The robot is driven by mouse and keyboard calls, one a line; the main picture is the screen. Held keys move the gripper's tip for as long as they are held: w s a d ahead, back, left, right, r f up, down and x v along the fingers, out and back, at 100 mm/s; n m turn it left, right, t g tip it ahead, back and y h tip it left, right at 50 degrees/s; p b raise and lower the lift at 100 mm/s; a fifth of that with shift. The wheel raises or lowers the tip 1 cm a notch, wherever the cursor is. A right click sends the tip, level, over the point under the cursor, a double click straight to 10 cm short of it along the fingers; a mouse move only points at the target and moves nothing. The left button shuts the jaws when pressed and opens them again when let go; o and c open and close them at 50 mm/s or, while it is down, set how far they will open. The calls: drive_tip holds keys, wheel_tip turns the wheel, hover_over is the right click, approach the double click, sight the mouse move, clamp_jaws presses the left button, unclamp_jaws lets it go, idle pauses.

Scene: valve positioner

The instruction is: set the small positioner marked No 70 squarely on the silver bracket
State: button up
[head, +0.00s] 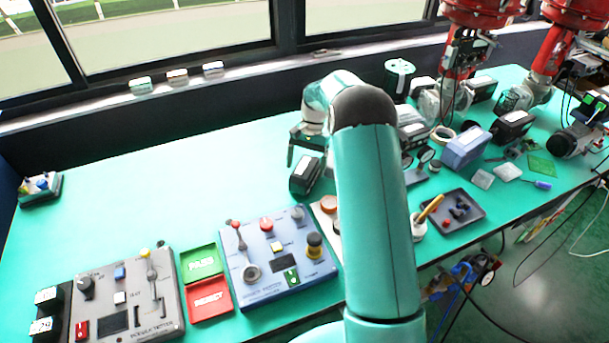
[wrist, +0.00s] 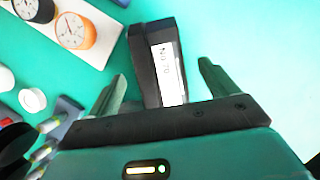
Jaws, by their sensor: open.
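The small positioner (wrist: 143,62) is a black block with a white label reading No 70 in the wrist view. It lies between the spread fingers of my gripper (wrist: 160,75), with gaps on both sides; whether it sits level with the fingertips is hard to tell. In the head view a dark block (head: 305,176) on the green bench, just below my gripper (head: 304,152), appears to be this positioner. My gripper is open and holds nothing. I cannot clearly make out the silver bracket in either view; my arm hides part of the bench.
Left are a grey control panel (head: 128,300), a blue control panel (head: 278,258), and the PASS (head: 202,262) and REJECT (head: 209,300) trays. Right are a dark tray (head: 455,225), a blue box (head: 466,147) and red actuators (head: 485,12). The bench left of my gripper is clear.

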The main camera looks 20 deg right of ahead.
sight(306, 166)
drive_tip(key=x, duration=0.4)
drive_tip(key=shift+r, duration=0.1)
drive_tip(key=c, duration=1.6)
drive_tip(key=shift+c, duration=0.2)
drive_tip(key=shift+r, duration=0.1)
drive_tip(key=shift+r, duration=0.55)
wheel_tip(306, 166, up, 2)
drive_tip(key=shift+s+r, duration=0.1)
drive_tip(key=s+a+r, duration=0.1)
drive_tip(key=s+r, duration=0.8)
drive_tip(key=s, duration=0.4)
drive_tip(key=shift+s+r, duration=0.25)
drive_tip(key=shift+s, duration=0.15)
